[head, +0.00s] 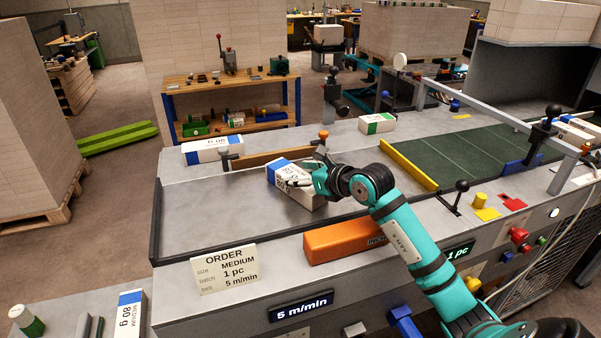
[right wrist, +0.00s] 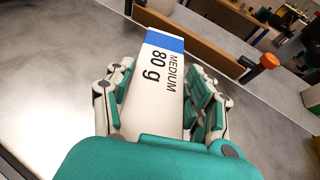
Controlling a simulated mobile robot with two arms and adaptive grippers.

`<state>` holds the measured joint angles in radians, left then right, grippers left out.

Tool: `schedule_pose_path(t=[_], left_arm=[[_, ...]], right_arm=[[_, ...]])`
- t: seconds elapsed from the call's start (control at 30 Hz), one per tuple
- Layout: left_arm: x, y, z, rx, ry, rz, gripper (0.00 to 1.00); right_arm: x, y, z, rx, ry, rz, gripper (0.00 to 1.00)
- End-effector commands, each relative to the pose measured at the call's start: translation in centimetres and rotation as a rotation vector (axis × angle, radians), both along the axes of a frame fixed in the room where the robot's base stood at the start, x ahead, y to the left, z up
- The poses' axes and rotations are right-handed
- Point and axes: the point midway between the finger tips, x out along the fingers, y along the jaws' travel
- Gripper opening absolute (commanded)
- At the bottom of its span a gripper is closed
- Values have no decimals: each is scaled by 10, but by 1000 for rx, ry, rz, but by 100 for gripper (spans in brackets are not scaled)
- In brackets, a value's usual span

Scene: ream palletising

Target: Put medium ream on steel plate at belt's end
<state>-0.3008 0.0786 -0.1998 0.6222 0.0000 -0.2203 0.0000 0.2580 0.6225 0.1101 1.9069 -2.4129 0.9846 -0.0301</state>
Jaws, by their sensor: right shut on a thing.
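The medium ream (head: 283,172), white with a blue band, is held by my right gripper (head: 314,182) over the steel plate (head: 225,207) at the belt's end. In the right wrist view the ream (right wrist: 160,88) reads "MEDIUM 80 g" and sits between the fingers of my right gripper (right wrist: 162,100), which are closed on both sides of it. It lies at a slant to the plate's edges. Whether its underside touches the plate cannot be told. My left gripper is not in view.
An order sign (head: 226,268) reads medium, 1 pc. An orange block (head: 343,240) lies on the front ledge. A wooden bar (head: 270,156) borders the plate's back, with a white-blue ream (head: 205,149) behind. A yellow bar (head: 408,165) separates plate and green belt (head: 455,150). The plate's left is clear.

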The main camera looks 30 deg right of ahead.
Motion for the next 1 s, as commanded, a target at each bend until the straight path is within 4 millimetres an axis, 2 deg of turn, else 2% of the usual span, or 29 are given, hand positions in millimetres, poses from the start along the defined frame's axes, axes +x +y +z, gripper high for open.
schedule_pose_path(t=[0.3, 0.33, 0.5, 0.83, 1.0], left_arm=[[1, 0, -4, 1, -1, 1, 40], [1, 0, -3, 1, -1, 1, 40], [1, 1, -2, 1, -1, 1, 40], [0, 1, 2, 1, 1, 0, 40], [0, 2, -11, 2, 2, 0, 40]], right_arm=[[0, 0, -2, 0, -5, -1, 5], [0, 0, -2, -1, -1, 0, 57], [0, 0, -2, 0, -1, 0, 78], [0, 0, 2, 0, -1, 0, 78], [-22, -4, 6, -4, -3, 0, 78]])
